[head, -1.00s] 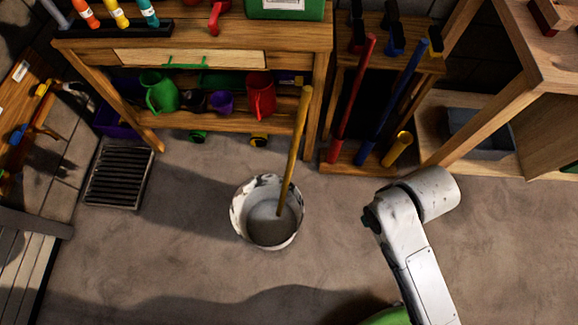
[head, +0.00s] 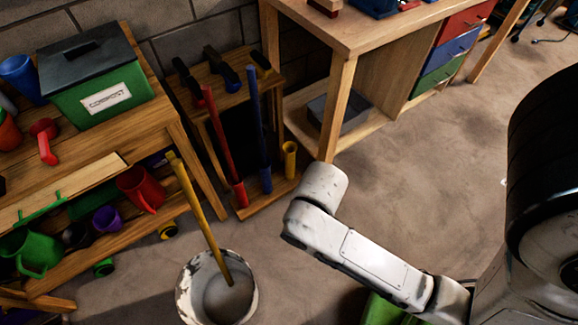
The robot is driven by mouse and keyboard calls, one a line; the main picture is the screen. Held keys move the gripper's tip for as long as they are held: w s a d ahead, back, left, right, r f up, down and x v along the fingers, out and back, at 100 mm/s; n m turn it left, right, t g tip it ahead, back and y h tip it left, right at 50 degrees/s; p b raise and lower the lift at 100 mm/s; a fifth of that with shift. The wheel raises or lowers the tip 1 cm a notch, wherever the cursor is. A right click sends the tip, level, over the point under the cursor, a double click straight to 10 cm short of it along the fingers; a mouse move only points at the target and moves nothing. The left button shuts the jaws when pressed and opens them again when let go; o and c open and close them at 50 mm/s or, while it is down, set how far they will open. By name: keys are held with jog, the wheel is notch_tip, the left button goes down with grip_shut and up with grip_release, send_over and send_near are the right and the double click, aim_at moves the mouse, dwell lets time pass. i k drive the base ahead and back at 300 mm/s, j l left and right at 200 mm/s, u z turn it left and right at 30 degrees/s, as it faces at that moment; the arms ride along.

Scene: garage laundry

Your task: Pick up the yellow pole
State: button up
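The yellow pole (head: 199,213) leans in a white bucket (head: 188,297) in the lower left part of the head view. Its lower end is inside the bucket and its upper end rises up and to the left, in front of the wooden workbench. My white arm reaches in from the lower right, to the right of the bucket and apart from the pole. My gripper cannot be made out in this view.
A wooden rack (head: 246,207) behind the bucket holds a red pole (head: 222,145), a blue pole (head: 255,130) and a short yellow tube (head: 290,158). The workbench (head: 150,128) carries a green box (head: 98,92). Open floor (head: 440,150) lies to the right.

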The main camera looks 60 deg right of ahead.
aim_at(177, 164)
jog(key=i+l+u, duration=0.1)
jog(key=l, duration=0.5)
jog(key=i+l+u, duration=0.1)
jog(key=l, duration=0.5)
jog(key=l+u, duration=0.1)
jog(key=l, duration=0.5)
jog(key=i, duration=0.05)
